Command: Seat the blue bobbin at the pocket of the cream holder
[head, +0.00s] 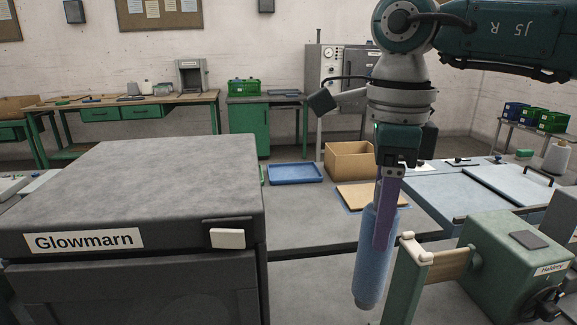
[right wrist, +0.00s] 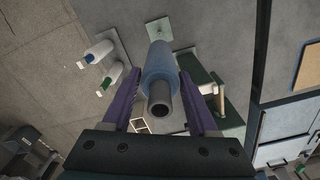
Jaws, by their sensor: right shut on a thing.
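The blue bobbin (head: 369,268) hangs nearly upright in my right gripper (head: 384,240), tilted slightly in the head view. The purple fingers are shut on its upper part. In the right wrist view the bobbin (right wrist: 159,62) sits between the two fingers, with its dark hollow tube end towards the camera. A cream holder (head: 416,249) tops a green post just right of the bobbin in the head view. The bobbin looks apart from it, though depth is hard to judge. I cannot make out its pocket. My left gripper is not in view.
A green machine housing (head: 505,262) stands right of the post. A large grey cabinet (head: 150,190) fills the left front. A blue tray (head: 295,174) and cardboard box (head: 349,160) lie behind. Two white bottle-like pieces (right wrist: 98,52) (right wrist: 109,78) show in the right wrist view.

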